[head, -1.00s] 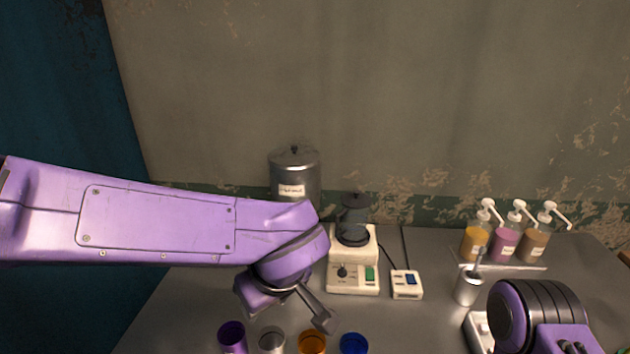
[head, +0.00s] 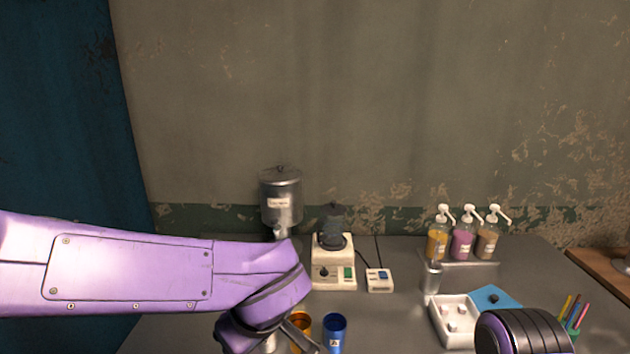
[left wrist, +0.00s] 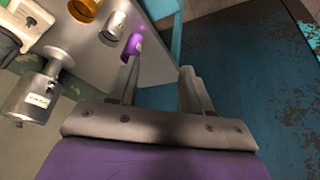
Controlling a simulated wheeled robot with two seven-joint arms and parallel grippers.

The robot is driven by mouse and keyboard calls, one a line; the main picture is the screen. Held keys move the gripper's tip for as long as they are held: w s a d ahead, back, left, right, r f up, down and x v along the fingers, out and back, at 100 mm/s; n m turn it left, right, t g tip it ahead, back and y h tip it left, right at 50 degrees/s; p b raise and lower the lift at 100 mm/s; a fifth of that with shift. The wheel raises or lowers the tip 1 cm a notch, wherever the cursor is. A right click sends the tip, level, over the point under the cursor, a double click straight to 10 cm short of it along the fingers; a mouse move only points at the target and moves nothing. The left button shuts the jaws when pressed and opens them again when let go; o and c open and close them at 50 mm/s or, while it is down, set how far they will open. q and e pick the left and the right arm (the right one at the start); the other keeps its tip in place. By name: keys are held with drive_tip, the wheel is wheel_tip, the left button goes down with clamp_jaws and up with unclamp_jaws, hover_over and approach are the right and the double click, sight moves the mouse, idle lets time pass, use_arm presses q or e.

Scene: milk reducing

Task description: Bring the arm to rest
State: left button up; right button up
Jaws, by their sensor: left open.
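My left arm comes in from the left in the head view and ends over the front of the table (head: 395,325). My left gripper (left wrist: 160,75) shows in the left wrist view with its two fingers apart and nothing between them. A purple cup (left wrist: 133,46) stands just beyond the left finger there. A silver cup (left wrist: 114,25) and an orange cup (left wrist: 86,9) stand farther along. In the head view the orange cup (head: 301,328) and a blue cup (head: 334,332) stand beside my left arm's end. Part of my right arm shows at lower right; its gripper is out of frame.
A steel dispenser (head: 281,200) and a cream machine (head: 334,265) stand at the back, with a small switch box (head: 379,280) beside them. Pump bottles (head: 462,240), a metal cup (head: 431,278), a white tray (head: 452,325) and a pen holder (head: 573,333) are on the right.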

use_arm(q)
drive_tip(key=w+a+f+n+t+y, duration=0.2)
drive_tip(key=w+a+f+n+t, duration=0.15)
drive_tip(key=w+a, duration=0.3)
drive_tip(key=a+f+m+t+b, duration=0.1)
drive_tip(key=a+f, duration=0.2)
drive_tip(key=f, duration=0.5)
drive_tip(key=a+f+t+b, duration=0.1)
drive_tip(key=a+f, duration=0.2)
drive_tip(key=f, duration=0.5)
drive_tip(key=s+a+f+m+g+h+b, duration=0.1)
drive_tip(key=s+f, duration=0.2)
drive_tip(key=f, duration=0.3)
drive_tip(key=s+a+f+m+h, duration=0.1)
drive_tip(key=s+a+f+m, duration=0.15)
drive_tip(key=f, duration=0.35)
drive_tip(key=s+a+f+m+g+b, duration=0.1)
drive_tip(key=s+a+f+g, duration=0.1)
drive_tip(key=s+f, duration=0.4)
drive_tip(key=s+a+f+m+g+b, duration=0.1)
drive_tip(key=s+f, duration=0.6)
drive_tip(key=s, duration=0.8)
drive_tip(key=shift+a+g, duration=0.65)
drive_tip(key=shift+g, duration=0.3)
use_arm(e)
drive_tip(key=f, duration=0.3)
drive_tip(key=w+f, duration=0.1)
drive_tip(key=f, duration=0.1)
drive_tip(key=shift+f, duration=0.15)
